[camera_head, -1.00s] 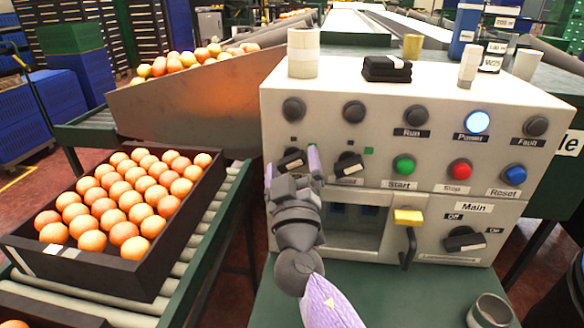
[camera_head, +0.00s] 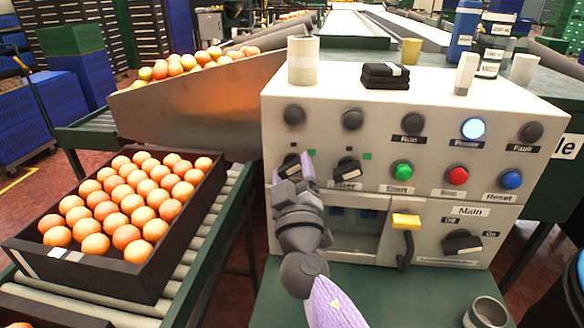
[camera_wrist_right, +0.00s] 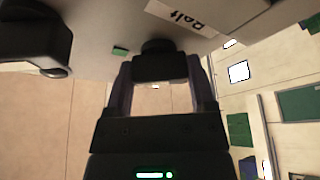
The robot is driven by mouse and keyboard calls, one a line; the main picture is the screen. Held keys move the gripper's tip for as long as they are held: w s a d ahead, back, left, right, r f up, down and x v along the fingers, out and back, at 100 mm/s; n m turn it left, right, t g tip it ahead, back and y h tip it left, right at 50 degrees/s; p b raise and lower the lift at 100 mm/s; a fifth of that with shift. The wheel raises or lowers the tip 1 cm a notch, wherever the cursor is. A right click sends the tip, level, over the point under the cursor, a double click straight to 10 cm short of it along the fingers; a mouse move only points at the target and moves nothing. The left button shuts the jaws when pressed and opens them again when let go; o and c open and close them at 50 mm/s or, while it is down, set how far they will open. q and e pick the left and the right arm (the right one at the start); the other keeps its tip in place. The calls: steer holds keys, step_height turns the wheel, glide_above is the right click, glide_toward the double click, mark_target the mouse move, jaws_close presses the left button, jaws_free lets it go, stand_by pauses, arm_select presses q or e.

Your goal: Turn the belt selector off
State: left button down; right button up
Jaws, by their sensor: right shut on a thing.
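The belt selector (camera_head: 290,163) is a black knob at the lower left of the control box's front. In the right wrist view the knob (camera_wrist_right: 160,66) sits between the two fingers, under a white label reading "Belt" (camera_wrist_right: 185,14). My right gripper (camera_head: 292,170) is shut on this knob, one finger on each side. The gripper hides part of the knob and its label in the head view, so its exact setting is hard to tell. A small green mark (camera_wrist_right: 119,51) shows beside the knob. My left gripper is not in view.
A second black selector (camera_head: 346,170) is close to the right. Green (camera_head: 402,171), red (camera_head: 456,175) and blue (camera_head: 511,179) buttons follow. A yellow-topped lever (camera_head: 406,221) and the Main switch (camera_head: 462,243) are lower right. A crate of oranges (camera_head: 168,262) stands left.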

steer(key=n+g+p, duration=0.1)
steer(key=n+p, duration=0.1)
steer(key=n, duration=0.1)
steer(key=n+g+y+p, duration=0.1)
steer(key=n+p, duration=0.2)
steer(key=n+g+y+p, duration=0.1)
steer(key=n+p, duration=0.2)
steer(key=shift+d+r, duration=0.1)
steer(key=shift+r, duration=0.25)
steer(key=n+g+p, duration=0.1)
steer(key=n+p, duration=0.1)
steer(key=shift+f+y+p, duration=0.15)
steer(key=shift+y+p, duration=0.15)
steer(key=shift+p, duration=0.1)
arm_select(q)
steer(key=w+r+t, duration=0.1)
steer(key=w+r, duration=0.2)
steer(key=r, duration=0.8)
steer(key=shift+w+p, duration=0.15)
steer(key=shift+p, duration=0.15)
arm_select(e)
steer(key=shift+f+n, duration=0.1)
steer(key=shift+n, duration=0.3)
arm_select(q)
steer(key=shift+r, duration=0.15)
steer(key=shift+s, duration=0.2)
arm_select(e)
steer(key=o, duration=1.2)
